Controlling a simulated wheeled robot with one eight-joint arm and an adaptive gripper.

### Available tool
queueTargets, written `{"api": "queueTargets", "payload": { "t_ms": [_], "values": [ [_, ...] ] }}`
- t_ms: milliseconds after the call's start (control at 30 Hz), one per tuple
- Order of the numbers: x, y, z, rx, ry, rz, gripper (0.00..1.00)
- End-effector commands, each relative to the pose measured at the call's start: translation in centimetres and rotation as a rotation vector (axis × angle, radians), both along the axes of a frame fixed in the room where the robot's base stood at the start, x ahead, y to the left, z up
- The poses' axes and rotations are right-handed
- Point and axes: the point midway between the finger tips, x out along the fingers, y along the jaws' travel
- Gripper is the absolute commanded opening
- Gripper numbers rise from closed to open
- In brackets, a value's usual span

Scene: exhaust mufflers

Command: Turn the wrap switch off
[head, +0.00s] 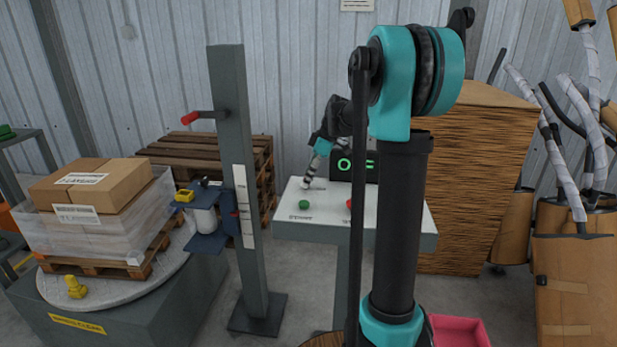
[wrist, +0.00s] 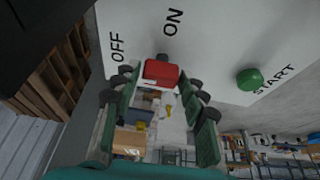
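The wrap switch is a red block-like handle (wrist: 160,73) with a dark part behind it, on the white panel (wrist: 215,30) near the printed words OFF and ON. My gripper (wrist: 157,84) is over the panel with its fingers apart, one on each side of the red handle. I see gaps beside the handle, so it does not look clamped. In the head view my gripper (head: 308,182) points down at the left back of the panel top (head: 325,232), and hides the switch. A dark display (head: 338,174) behind shows green letters, O and F, partly covered by my arm.
A green START button (head: 304,204) and a red button (head: 348,203) sit on the panel's front; the green one also shows in the wrist view (wrist: 249,79). A grey post (head: 240,180) stands left, near wrapped boxes (head: 90,195) on a turntable. Cardboard stands right.

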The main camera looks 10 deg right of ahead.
Motion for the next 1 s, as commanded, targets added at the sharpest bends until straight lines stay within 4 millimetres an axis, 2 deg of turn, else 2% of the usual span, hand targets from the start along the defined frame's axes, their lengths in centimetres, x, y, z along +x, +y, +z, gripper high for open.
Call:
{"api": "queueTargets", "payload": {
  "t_ms": [100, 467, 567, 1000],
  "values": [
    [0.0, 0.0, 0.0, 0.0, 0.0, 0.0, 0.57],
    [-0.1, -0.2, 0.5, 0.001, 0.0, -0.001, 0.57],
    [-0.2, -0.7, 1.7, 0.001, 0.0, -0.002, 0.57],
    [-1.1, -3.7, 9.4, 0.001, 0.0, -0.002, 0.57]
  ]
}}
